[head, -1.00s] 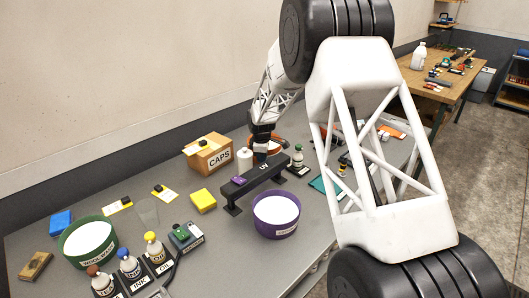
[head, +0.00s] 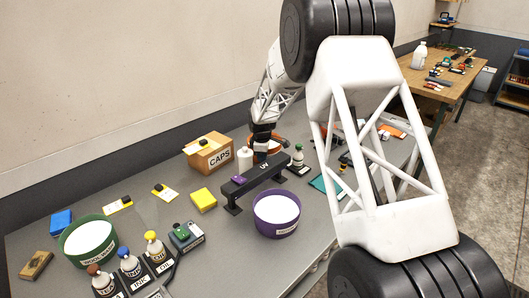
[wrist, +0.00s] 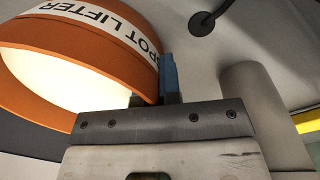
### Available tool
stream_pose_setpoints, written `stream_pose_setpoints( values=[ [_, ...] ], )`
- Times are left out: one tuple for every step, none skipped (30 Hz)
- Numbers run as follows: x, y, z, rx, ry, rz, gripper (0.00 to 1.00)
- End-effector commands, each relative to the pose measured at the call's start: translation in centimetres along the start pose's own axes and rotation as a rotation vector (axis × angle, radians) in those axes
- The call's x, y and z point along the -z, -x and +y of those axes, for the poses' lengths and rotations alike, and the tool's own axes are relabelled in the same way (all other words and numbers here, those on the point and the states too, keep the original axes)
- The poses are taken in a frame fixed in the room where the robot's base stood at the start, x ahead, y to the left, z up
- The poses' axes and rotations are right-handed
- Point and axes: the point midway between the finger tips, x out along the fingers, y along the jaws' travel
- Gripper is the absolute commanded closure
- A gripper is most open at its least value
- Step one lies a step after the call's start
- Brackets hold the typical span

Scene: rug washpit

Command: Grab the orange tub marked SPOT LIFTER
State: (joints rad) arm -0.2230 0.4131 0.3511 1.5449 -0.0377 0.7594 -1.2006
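The orange tub (wrist: 95,50) fills the upper left of the wrist view, with the white SPOT LIFTER label (wrist: 105,25) on its side and pale contents inside. In the head view the tub (head: 281,142) stands behind the black stand and is partly hidden by my gripper (head: 262,147). In the wrist view my gripper (wrist: 153,88) is at the tub's rim. A blue-padded finger lies beside the outer wall; the other finger is mostly hidden at the rim. I cannot tell whether the fingers press on the wall.
A white bottle (head: 245,160) stands close to the left of my gripper, beside the CAPS box (head: 208,155). The black stand (head: 256,186) and a purple tub (head: 277,215) are in front.

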Motion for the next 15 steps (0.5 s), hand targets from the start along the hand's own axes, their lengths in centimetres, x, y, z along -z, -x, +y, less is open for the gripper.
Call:
stream_pose_setpoints(
  values=[
    [0.0,0.1,0.0,-0.001,0.000,0.000,1.00],
    [0.0,0.1,0.0,-0.001,0.000,0.000,1.00],
    [0.0,0.1,0.0,-0.001,0.000,0.000,1.00],
    [0.0,0.1,0.0,-0.001,0.000,0.000,1.00],
    [0.0,0.2,0.0,-0.001,0.000,0.000,1.00],
    [0.0,0.2,0.1,-0.001,0.000,0.000,1.00],
    [0.0,0.3,0.1,-0.001,0.000,0.000,1.00],
    [0.0,0.5,0.1,-0.001,0.000,0.000,1.00],
    [0.0,0.7,0.1,-0.002,0.000,0.001,1.00],
    [0.0,0.9,0.1,-0.002,0.000,0.001,1.00],
    [0.0,1.1,0.1,-0.002,0.000,0.001,1.00],
    [0.0,1.4,0.2,-0.003,0.000,0.001,1.00],
    [0.0,1.7,0.2,-0.003,0.000,0.001,1.00],
    [0.0,2.0,0.2,-0.004,0.000,0.001,1.00],
    [0.0,2.5,0.3,-0.004,0.000,0.001,1.00]
  ],
)
